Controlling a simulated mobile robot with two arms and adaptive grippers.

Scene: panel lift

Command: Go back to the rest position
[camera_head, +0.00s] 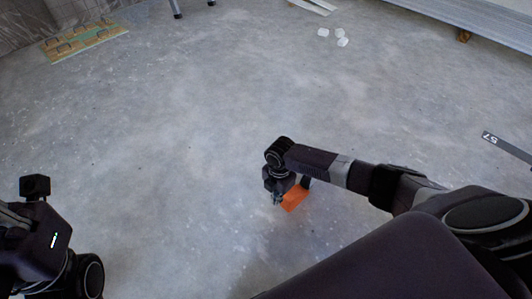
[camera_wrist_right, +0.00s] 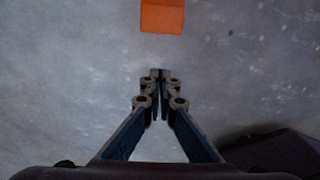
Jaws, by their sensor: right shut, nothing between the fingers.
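My right gripper (camera_head: 277,200) hangs at the end of my right arm, low in the middle of the head view, pointing down. In the right wrist view its fingers (camera_wrist_right: 160,76) meet at the tips with nothing between them. An orange block (camera_head: 294,199) shows just right of the gripper in the head view, partly covered by the arm. In the right wrist view the orange block (camera_wrist_right: 162,15) lies beyond the fingertips, apart from them, cut by the top edge. My left arm shows at the lower left of the head view; its gripper fingers are not visible.
The grey concrete floor (camera_head: 180,130) is largely clear. A wooden pallet-like board (camera_head: 85,40) lies at the far left. A long grey panel (camera_head: 475,20) is at the back right. A dark strip marked 57 (camera_head: 507,147) lies at the right.

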